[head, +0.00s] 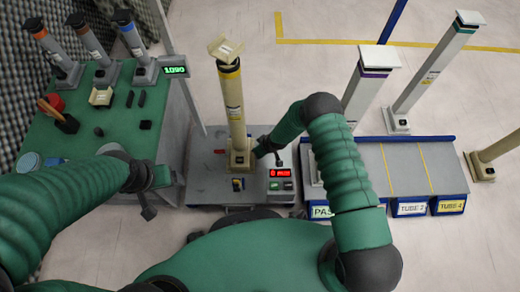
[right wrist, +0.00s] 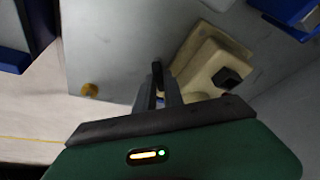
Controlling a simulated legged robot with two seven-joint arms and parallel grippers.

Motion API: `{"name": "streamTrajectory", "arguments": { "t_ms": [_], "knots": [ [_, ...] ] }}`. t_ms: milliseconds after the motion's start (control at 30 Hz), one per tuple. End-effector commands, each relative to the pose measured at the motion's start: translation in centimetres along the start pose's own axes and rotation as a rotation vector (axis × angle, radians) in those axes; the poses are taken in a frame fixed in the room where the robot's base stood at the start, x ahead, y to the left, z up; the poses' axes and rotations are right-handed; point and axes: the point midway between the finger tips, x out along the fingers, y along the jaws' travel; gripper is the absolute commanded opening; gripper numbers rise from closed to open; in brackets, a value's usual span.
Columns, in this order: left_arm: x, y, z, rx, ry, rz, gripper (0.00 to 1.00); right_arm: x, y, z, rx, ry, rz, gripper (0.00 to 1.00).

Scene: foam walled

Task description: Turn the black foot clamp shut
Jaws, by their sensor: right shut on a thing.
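A tall beige tube (head: 235,110) with a yellow band stands upright on a beige foot (head: 240,160) on the grey platform. In the right wrist view the beige foot (right wrist: 195,70) lies just right of my fingers and carries a small black block (right wrist: 228,78). My right gripper (head: 259,150) is at the right side of the foot. In the right wrist view, my right gripper (right wrist: 160,90) is shut on a slim black piece (right wrist: 157,72), seemingly the foot clamp; the fingers hide most of it. My left gripper (head: 148,210) hangs left of the platform, its jaws unclear.
A box with a red display (head: 281,184) stands on the platform's front right. A green table (head: 95,150) at left holds several short tubes and small parts. At right, a grey rack (head: 410,170) has labelled blue bins, with pale tubes standing around it. Open floor lies behind.

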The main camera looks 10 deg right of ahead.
Motion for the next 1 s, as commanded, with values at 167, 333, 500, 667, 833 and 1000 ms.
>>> {"name": "streamTrajectory", "arguments": {
  "t_ms": [167, 333, 500, 667, 833, 1000],
  "knots": [
    [0.8, 0.0, 0.2, 0.000, 0.000, 0.000, 0.83, 0.2, 0.3, 0.1, -0.150, 0.002, -0.062, 0.00],
    [1.9, 0.0, 0.5, 0.000, 0.000, 0.000, 0.83, 0.4, 0.5, 0.1, -0.299, 0.002, -0.123, 0.00],
    [3.3, 0.0, 0.8, 0.000, 0.000, 0.000, 0.83, 0.5, 0.6, 0.0, -0.447, 0.003, -0.183, 0.00],
    [4.6, 0.0, 1.1, 0.000, 0.000, 0.000, 0.83, 0.5, 0.6, 0.0, -0.576, 0.002, -0.237, 0.00],
    [5.7, 0.0, 1.3, 0.000, 0.000, 0.000, 0.83, 0.4, 0.7, -0.1, -0.688, 0.002, -0.283, 0.00],
    [6.4, 0.0, 1.5, 0.000, 0.000, 0.000, 0.83, 0.3, 0.7, -0.1, -0.769, 0.000, -0.316, 0.00]
  ]
}}
